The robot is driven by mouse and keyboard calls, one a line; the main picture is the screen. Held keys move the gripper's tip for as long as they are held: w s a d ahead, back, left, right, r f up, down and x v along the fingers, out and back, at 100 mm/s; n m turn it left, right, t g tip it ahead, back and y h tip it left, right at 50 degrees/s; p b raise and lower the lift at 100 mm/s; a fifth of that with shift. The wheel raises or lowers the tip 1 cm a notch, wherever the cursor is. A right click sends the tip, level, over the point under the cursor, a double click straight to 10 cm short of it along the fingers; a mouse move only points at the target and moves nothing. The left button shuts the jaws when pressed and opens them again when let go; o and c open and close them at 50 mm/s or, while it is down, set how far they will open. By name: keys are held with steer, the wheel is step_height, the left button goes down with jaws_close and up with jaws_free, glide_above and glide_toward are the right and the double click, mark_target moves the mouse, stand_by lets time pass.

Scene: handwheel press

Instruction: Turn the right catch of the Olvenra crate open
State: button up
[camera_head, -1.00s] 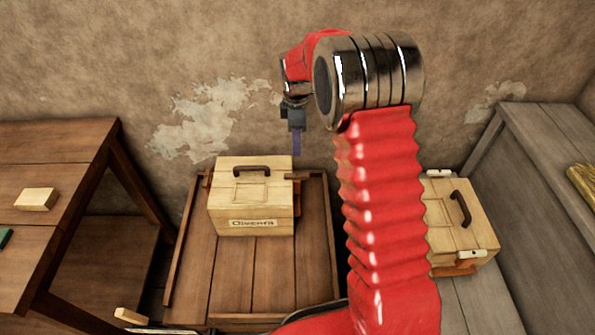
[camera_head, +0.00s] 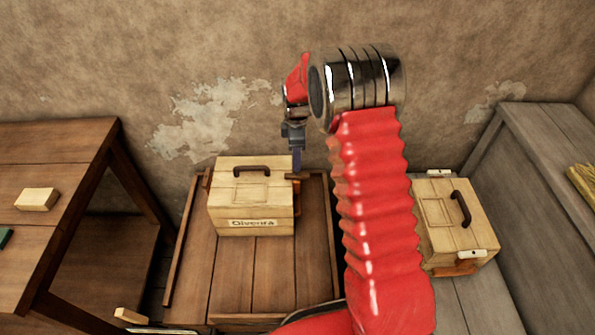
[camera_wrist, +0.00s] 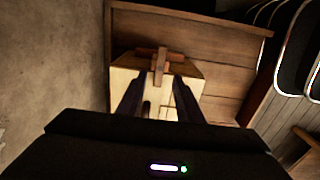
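The Olvenra crate (camera_head: 228,213) is a pale wooden box with a dark handle on its lid and a name label on its front. It stands on a brown slatted table. Its right catch (camera_head: 303,176) is a small brown bar at the right side; in the wrist view the catch (camera_wrist: 160,62) shows as a reddish-brown cross shape at the crate's edge. My gripper (camera_head: 297,168) points down just above that catch. In the wrist view my gripper (camera_wrist: 158,80) has its two dark fingers apart, with the catch between and slightly beyond the tips. Contact cannot be told.
A second pale crate (camera_head: 437,215) with white catches sits at the right, partly behind my red arm. A brown table (camera_head: 60,165) with a wooden block (camera_head: 36,199) stands left. A grey bench (camera_head: 550,150) is far right. The wall is close behind the crate.

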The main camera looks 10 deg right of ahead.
mark_target(297, 175)
step_height(297, 175, down, 7)
steer(key=shift+r, duration=0.1)
stand_by(0.4)
jaws_close()
steer(key=shift+d, duration=0.15)
